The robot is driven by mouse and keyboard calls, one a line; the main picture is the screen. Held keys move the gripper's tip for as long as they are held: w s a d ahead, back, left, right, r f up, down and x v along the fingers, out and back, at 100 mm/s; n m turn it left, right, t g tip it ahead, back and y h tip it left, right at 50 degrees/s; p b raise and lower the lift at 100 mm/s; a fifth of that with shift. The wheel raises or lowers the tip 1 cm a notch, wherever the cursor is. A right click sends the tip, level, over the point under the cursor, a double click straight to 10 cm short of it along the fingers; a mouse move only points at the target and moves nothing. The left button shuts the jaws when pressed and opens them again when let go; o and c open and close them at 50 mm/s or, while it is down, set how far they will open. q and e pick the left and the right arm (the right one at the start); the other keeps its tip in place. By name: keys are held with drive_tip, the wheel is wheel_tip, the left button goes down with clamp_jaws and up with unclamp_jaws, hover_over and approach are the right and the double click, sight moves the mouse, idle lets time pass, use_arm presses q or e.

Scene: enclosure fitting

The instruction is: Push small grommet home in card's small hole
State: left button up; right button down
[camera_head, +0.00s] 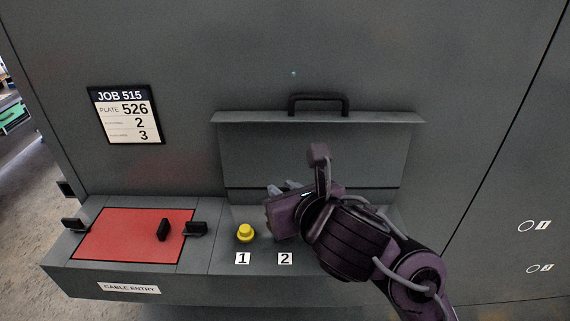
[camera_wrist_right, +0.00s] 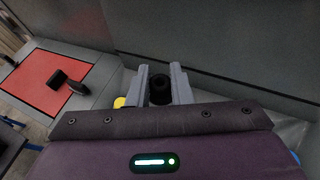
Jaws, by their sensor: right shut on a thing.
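My right gripper (camera_head: 285,187) is over the shelf near label 2 (camera_head: 285,258). In the right wrist view its two grey fingers (camera_wrist_right: 160,76) are shut on a dark round piece (camera_wrist_right: 160,90), which looks like a black grommet. No small hole is clearly visible. My left gripper is out of view.
A CABLE ENTRY label (camera_head: 129,288) is on the front. A grey flap with a black handle (camera_head: 318,98) stands behind the gripper.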

drive_tip(key=shift+w, duration=0.35)
drive_tip(key=shift+s+r, duration=0.2)
drive_tip(key=shift+s, duration=0.3)
drive_tip(key=shift+s+r, duration=0.15)
drive_tip(key=shift+s, duration=0.3)
drive_tip(key=f+b, duration=0.3)
drive_tip(key=f, duration=0.1)
drive_tip(key=shift+w, duration=0.3)
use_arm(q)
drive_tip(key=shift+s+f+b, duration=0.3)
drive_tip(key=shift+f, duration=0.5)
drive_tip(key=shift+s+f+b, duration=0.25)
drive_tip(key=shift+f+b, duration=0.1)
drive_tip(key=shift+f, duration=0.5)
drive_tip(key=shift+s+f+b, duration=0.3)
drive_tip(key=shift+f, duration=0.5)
use_arm(e)
drive_tip(key=shift+f, duration=1.05)
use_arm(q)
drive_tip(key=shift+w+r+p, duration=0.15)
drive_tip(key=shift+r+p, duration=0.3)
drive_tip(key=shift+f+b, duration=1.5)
use_arm(e)
drive_tip(key=shift+f, duration=1.6)
